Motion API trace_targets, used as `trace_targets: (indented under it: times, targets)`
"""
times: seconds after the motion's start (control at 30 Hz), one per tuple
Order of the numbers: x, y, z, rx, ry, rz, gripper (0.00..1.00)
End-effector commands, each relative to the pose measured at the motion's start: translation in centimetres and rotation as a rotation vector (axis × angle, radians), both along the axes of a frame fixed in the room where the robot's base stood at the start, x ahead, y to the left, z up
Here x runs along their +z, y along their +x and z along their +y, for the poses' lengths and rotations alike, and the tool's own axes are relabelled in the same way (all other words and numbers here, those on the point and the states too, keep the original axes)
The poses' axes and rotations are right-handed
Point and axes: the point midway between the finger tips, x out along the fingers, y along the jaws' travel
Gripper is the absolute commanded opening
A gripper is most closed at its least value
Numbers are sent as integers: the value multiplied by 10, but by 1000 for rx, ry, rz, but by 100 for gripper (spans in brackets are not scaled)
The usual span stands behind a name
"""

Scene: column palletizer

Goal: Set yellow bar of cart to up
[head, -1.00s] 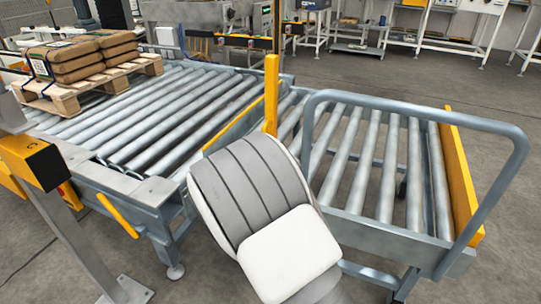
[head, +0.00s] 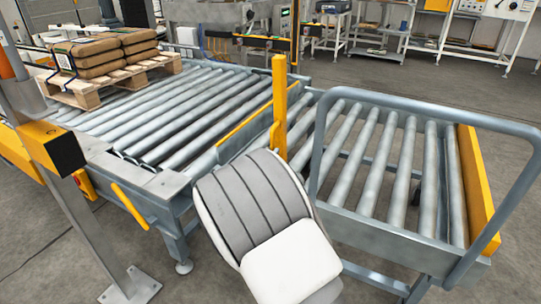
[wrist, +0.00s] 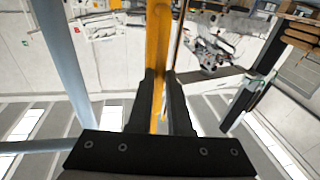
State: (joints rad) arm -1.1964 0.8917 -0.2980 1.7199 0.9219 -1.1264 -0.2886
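The cart (head: 372,228) has a grey roller bed and a tall grey tube handle. A yellow bar (head: 279,90) stands upright at its left end, next to the conveyor; its lower part is behind my arm. A second yellow bar (head: 476,185) lies along the cart's right end. My gripper is hidden behind my arm in the head view. In the wrist view, my gripper (wrist: 160,75) has its two black fingers either side of a yellow bar (wrist: 158,35), very near it. I cannot tell whether both fingers touch it.
The roller conveyor (head: 150,125) adjoins the cart on the left and carries a pallet (head: 100,90) with stacked brown bags. A post with a yellow box (head: 50,150) stands at the front left. Work tables stand at the back, with open floor before them.

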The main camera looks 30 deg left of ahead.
Motion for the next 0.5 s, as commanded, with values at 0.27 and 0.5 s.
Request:
trace_targets:
  times: [0.27,0.5]
  targets:
    - [0,0,0,1,0,1,47]
    - [0,-3,0,1,0,1,47]
